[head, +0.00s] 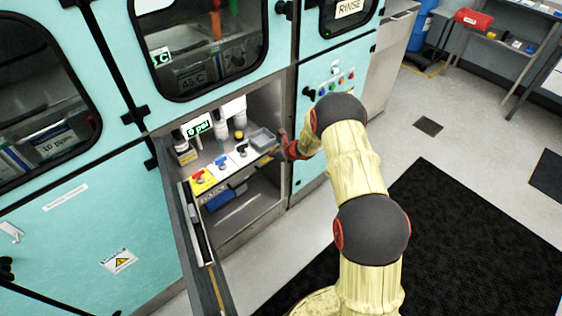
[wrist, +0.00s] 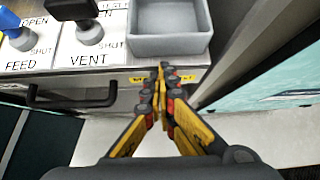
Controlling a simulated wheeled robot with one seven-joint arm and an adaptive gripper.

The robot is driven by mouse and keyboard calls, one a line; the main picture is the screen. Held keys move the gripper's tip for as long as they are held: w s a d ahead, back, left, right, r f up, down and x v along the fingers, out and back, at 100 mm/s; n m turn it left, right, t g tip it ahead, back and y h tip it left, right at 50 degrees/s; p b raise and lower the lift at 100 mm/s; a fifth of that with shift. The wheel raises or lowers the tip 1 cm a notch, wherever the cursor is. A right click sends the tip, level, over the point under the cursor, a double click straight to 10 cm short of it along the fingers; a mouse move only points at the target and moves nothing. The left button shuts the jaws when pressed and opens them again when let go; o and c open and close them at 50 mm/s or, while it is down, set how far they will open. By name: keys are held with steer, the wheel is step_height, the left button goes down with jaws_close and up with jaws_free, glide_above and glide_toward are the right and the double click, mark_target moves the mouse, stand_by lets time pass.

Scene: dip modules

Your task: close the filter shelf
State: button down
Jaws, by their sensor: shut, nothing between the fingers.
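The filter shelf (head: 222,172) sits in the open bay of the teal cabinet, with several valve handles on white and yellow plates. In the wrist view its front face (wrist: 125,92) carries a dark bar handle (wrist: 72,97) and a yellow label (wrist: 178,77) at the right. A grey open tray (wrist: 170,44) sits on its right end. My gripper (wrist: 163,70) is shut and empty, its fingertips at the front face by the label, right of the handle. I cannot tell if they touch. In the head view my gripper (head: 281,148) is at the shelf's right end.
An open door (head: 188,235) swings out to the left of the bay. The bay's right side wall and a control panel with coloured buttons (head: 342,77) are close to my arm. Below the shelf is a lower compartment (head: 245,208).

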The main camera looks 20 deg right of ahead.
mark_target(257, 141)
steer(key=w+a+p, duration=0.1)
steer(key=w, duration=0.2)
steer(key=w+a, duration=0.1)
steer(key=w, duration=0.2)
steer(key=w+a+p, duration=0.1)
steer(key=w+a, duration=0.1)
steer(key=w, duration=0.2)
steer(key=shift+w+f+p, duration=0.1)
steer(key=shift+f+p, duration=0.05)
steer(key=shift+p, duration=0.15)
steer(key=shift+w, duration=0.15)
steer(key=shift+d, duration=0.1)
